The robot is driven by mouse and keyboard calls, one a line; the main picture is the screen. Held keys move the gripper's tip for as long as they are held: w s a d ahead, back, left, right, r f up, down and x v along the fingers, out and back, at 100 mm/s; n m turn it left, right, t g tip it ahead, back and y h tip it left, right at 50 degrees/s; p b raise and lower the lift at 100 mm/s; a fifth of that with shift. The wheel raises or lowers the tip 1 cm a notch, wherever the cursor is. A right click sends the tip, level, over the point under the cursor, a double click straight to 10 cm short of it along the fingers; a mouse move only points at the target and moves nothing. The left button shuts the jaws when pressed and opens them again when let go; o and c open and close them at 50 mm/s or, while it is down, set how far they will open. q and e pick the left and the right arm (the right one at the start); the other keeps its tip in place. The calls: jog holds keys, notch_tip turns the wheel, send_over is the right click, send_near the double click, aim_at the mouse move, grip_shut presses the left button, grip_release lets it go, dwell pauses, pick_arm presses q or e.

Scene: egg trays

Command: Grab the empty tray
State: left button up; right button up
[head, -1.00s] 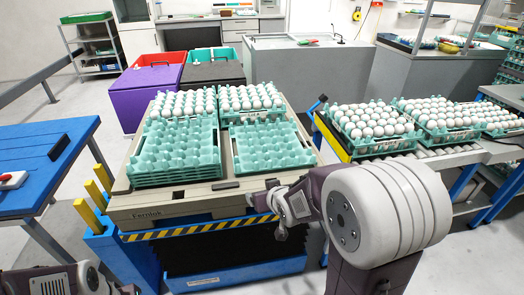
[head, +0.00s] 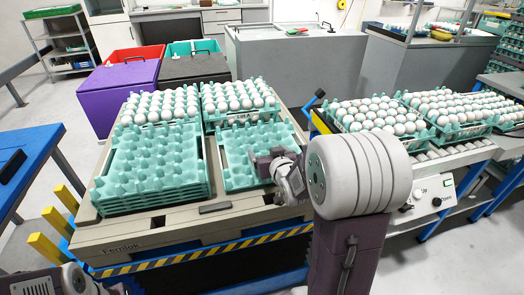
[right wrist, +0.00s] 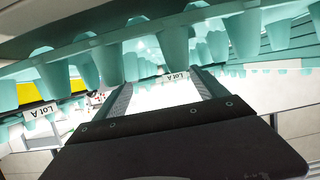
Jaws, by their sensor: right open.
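A teal empty egg tray (head: 236,172) lies at the front right of the beige pallet (head: 140,236), with a stack of empty teal trays (head: 150,195) to its left. My right gripper (head: 264,160) reaches over the right part of the front-right tray and hides some of it. In the right wrist view the gripper (right wrist: 163,90) is open, its two dark fingers apart. A teal tray edge with hanging cups (right wrist: 190,42) crosses above them; I cannot tell whether they touch it. My left arm shows at the lower left of the head view, but its fingers do not.
Trays full of white eggs (head: 160,106) stand behind the empty ones. More egg trays (head: 385,118) sit on a roller conveyor (head: 440,158) at the right. A blue table (head: 35,165) is at the left. Purple (head: 122,90) and dark bins stand behind the pallet.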

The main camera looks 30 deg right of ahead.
aim_at(263, 152)
jog(key=shift+x, duration=1.1)
jog(key=b+x, duration=0.1)
jog(key=x, duration=0.4)
jog(key=shift+d+b, duration=0.1)
jog(key=shift+b, duration=0.25)
jog(key=shift+r, duration=0.2)
jog(key=c, duration=1.6)
notch_tip(263, 152, up, 5)
jog(key=p, duration=0.3)
jog(key=shift+d+r, duration=0.1)
jog(key=d+r+p, duration=0.2)
jog(key=d, duration=0.1)
jog(key=d+r+p, duration=0.1)
jog(key=d+p, duration=0.1)
jog(key=d, duration=0.2)
jog(key=s+d+r+p, duration=0.1)
jog(key=d+r+p, duration=0.1)
jog(key=d, duration=0.2)
jog(key=shift+s+d+r, duration=0.1)
jog(key=shift+d+r, duration=0.15)
jog(key=shift+r, duration=0.15)
